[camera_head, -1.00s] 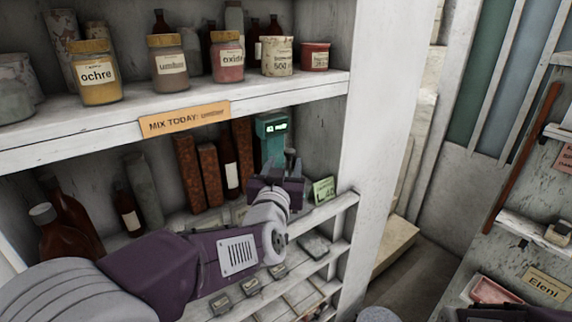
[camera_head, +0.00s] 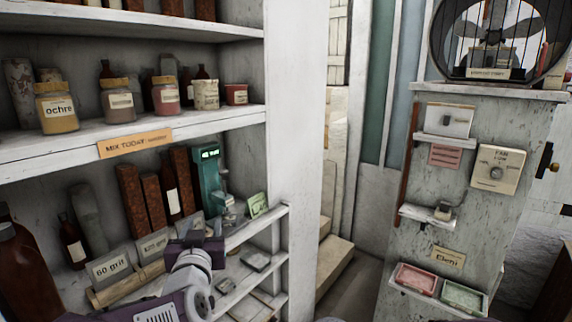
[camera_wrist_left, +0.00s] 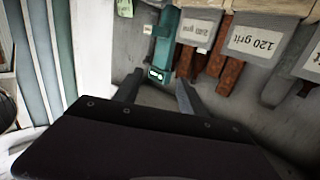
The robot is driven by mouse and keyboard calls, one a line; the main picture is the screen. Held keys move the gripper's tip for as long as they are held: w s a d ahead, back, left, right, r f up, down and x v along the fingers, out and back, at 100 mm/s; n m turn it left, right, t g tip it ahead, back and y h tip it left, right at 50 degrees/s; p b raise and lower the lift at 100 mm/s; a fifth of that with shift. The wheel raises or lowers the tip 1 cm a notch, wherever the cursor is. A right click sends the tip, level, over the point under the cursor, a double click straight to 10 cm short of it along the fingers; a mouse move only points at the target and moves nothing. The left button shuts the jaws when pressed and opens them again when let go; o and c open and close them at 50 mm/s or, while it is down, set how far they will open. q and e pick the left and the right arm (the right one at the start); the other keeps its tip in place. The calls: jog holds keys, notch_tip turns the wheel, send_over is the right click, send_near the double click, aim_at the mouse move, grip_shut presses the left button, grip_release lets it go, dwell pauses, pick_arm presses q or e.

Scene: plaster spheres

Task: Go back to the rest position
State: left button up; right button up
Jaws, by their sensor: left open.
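My left gripper (camera_head: 196,240) shows low in the head view, in front of the lower shelf of the white rack. In the left wrist view its two fingers (camera_wrist_left: 158,92) are spread apart with nothing between them. A teal device with a lit display (camera_head: 208,180) stands on that shelf behind the gripper. It also shows beyond the fingers in the left wrist view (camera_wrist_left: 166,50), apart from them. My right gripper is not in view.
Jars, such as the ochre jar (camera_head: 56,108), stand on the shelf above. Grit cards (camera_head: 109,265) and brown bottles (camera_head: 20,255) are left of my arm. A grey cabinet (camera_head: 470,220) with a caged fan (camera_head: 490,40) stands at right. A narrow gap lies between rack and cabinet.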

pick_arm(q)
notch_tip(320, 180, down, 15)
jog(key=m+g+h+b, duration=0.2)
jog(key=g, duration=0.2)
jog(key=s+d+f+g+h+b, duration=0.1)
jog(key=s+f+g+b, duration=0.1)
jog(key=s+f+g, duration=1)
jog(key=s+f, duration=0.7)
jog(key=s, duration=0.3)
jog(key=shift+f+n, duration=0.3)
jog(key=shift+f, duration=0.1)
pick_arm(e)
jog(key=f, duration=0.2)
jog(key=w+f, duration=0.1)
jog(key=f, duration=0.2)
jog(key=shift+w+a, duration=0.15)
pick_arm(q)
jog(key=shift+w, duration=0.1)
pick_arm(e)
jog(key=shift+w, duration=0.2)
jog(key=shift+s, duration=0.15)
